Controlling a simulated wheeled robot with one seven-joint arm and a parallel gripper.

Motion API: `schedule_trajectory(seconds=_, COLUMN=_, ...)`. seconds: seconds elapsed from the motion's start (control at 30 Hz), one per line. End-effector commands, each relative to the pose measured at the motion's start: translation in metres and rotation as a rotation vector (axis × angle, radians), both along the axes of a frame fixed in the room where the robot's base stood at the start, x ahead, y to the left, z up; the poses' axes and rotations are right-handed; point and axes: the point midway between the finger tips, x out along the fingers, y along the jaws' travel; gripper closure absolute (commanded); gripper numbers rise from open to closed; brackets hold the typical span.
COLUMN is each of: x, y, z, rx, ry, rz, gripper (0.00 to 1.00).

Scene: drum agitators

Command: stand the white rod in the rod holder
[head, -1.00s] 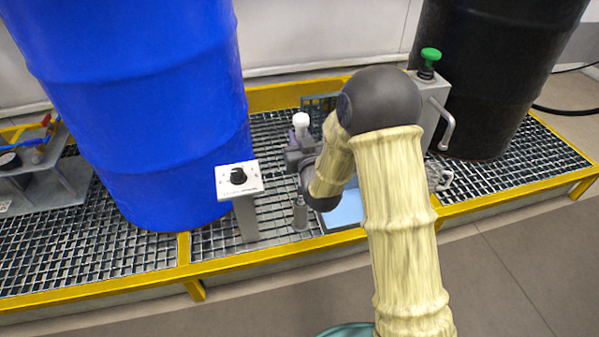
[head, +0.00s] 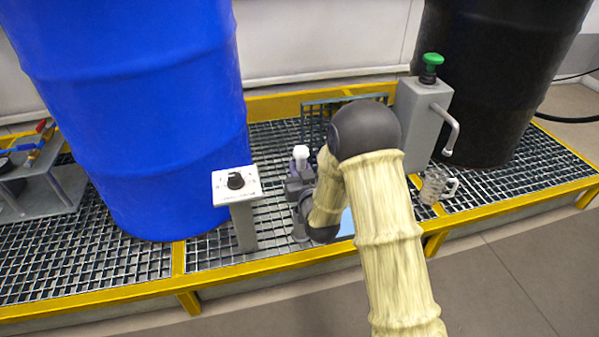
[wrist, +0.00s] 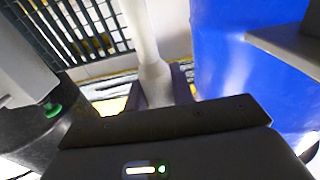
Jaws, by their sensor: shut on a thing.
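My gripper (head: 300,172) is shut on the white rod, whose pale top (head: 301,152) stands up above the fingers in the head view. In the wrist view the white rod (wrist: 148,40) runs between the two dark fingertips (wrist: 160,92) and looks roughly upright. A short grey upright piece (head: 299,230) shows below my gripper at the grating. It may be the rod holder, but my gripper and arm cover much of it. I cannot tell whether the rod's lower end touches it.
A blue drum (head: 130,110) and a control post (head: 236,187) stand left of my gripper. A grey box with a green button (head: 432,62), a glass mug (head: 437,187) and a black drum (head: 490,80) stand right. A blue flat piece (head: 347,222) lies beside my arm.

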Motion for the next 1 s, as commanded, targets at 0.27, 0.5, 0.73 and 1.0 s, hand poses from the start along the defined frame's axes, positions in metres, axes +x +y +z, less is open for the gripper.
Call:
schedule_trajectory(seconds=0.27, x=0.0, y=0.0, z=0.0, rx=0.001, ry=-0.002, rz=0.0, gripper=0.99)
schedule_trajectory(seconds=0.5, x=0.0, y=0.0, z=-0.002, rx=0.0, ry=0.0, rz=0.0, gripper=0.54)
schedule_trajectory(seconds=0.73, x=0.0, y=0.0, z=-0.002, rx=0.0, ry=0.0, rz=0.0, gripper=0.54)
schedule_trajectory(seconds=1.0, x=-0.012, y=-0.003, z=0.002, rx=-0.001, ry=0.003, rz=0.0, gripper=0.54)
